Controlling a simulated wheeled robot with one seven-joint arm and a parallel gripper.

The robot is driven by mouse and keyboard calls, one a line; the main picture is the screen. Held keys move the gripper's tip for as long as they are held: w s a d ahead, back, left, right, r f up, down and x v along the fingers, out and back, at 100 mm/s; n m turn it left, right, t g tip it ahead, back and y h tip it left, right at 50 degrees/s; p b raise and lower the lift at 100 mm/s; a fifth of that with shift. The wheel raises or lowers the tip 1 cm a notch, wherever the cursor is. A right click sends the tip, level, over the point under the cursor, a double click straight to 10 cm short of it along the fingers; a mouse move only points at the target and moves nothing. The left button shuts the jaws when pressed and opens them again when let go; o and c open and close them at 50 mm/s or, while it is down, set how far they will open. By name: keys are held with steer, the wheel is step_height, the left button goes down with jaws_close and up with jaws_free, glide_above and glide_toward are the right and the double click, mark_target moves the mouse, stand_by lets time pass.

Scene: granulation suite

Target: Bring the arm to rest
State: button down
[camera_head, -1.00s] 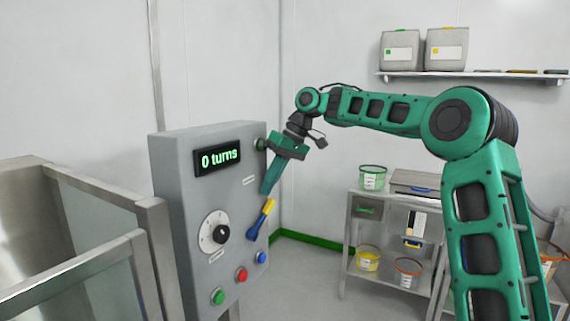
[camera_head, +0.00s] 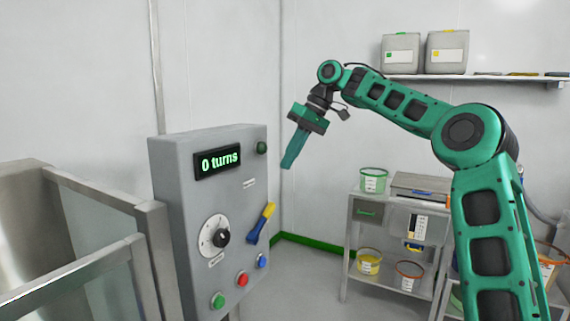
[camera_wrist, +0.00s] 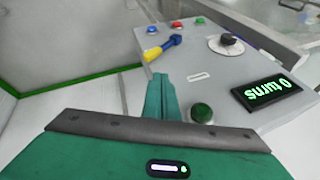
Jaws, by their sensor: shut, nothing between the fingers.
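My green arm reaches in from the right in the head view and bends down at the wrist. My gripper (camera_head: 287,165) is shut and empty, pointing down in free air to the right of the grey control panel (camera_head: 180,235). The fingers (camera_wrist: 163,98) also show shut in the wrist view, with the panel beyond them. The panel carries a display (camera_head: 218,161) reading "0 turns", a dial (camera_head: 214,236) and a blue lever with a yellow end (camera_head: 262,222). The gripper is apart from the lever.
Green (camera_head: 218,300), red (camera_head: 242,279) and blue (camera_head: 262,261) buttons line the panel's lower part. A steel frame (camera_head: 100,205) stands at left. A shelf rack (camera_head: 345,245) with buckets stands behind the arm. A wall shelf (camera_head: 470,79) holds two canisters. Air around the gripper is clear.

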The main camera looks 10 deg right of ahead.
steer(key=s+d+f+m+h, duration=0.1)
steer(key=s+d+f+m, duration=0.3)
steer(key=s, duration=1.1)
steer(key=s+d+f+m+h, duration=0.2)
steer(key=s+d+f+m, duration=0.2)
steer(key=s+d+f, duration=0.6)
steer(key=s+d+f+m+h, duration=0.2)
steer(key=s+d+f+m, duration=0.3)
steer(key=s+f, duration=0.6)
steer(key=s+d, duration=0.2)
steer(key=s, duration=0.9)
steer(key=shift+s+d+f+g, duration=0.15)
steer(key=shift+d+f+g, duration=0.05)
steer(key=shift+f+g, duration=0.1)
steer(key=shift+w+f, duration=0.2)
steer(key=shift+w, duration=0.4)
